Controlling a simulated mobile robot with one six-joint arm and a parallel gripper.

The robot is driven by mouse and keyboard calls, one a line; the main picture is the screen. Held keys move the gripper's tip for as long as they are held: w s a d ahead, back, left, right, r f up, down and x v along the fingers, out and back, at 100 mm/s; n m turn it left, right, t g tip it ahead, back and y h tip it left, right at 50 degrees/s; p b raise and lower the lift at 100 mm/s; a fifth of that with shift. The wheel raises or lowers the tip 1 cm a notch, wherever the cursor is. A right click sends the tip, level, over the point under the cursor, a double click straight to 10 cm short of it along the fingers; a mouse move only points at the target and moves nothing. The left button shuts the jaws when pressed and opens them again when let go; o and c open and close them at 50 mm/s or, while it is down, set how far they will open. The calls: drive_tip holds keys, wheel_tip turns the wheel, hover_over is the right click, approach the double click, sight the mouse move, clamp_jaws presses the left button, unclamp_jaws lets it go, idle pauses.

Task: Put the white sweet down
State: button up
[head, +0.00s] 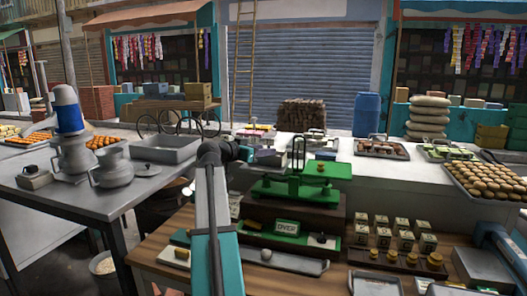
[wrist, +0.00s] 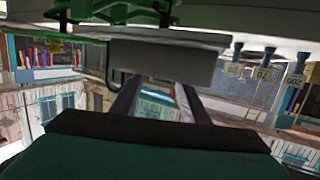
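My gripper (head: 266,157) reaches over the counter in the head view, just left of the green balance scale (head: 305,185). In the wrist view, which is upside down, its two dark fingers (wrist: 157,100) stand apart, with the street showing between them. Their tips meet or pass behind a plain grey block (wrist: 165,62). I cannot tell whether the fingers hold this block, or whether it is the white sweet. No white sweet can be made out for certain in the head view. Part of the green scale (wrist: 120,14) shows along the top of the wrist view.
Several small labelled weights (wrist: 264,62) stand near the scale. A grey tray (head: 165,150) and metal pots (head: 75,160) are on the left table. A tray of round brown sweets (head: 490,180) is at the right.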

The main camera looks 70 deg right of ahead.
drive_tip(key=shift+r, duration=0.2)
idle(0.3)
drive_tip(key=shift+r+p, duration=0.55)
drive_tip(key=shift+p, duration=0.35)
drive_tip(key=b+v, duration=0.2)
drive_tip(key=v, duration=1)
drive_tip(key=shift+f, duration=0.1)
idle(1.8)
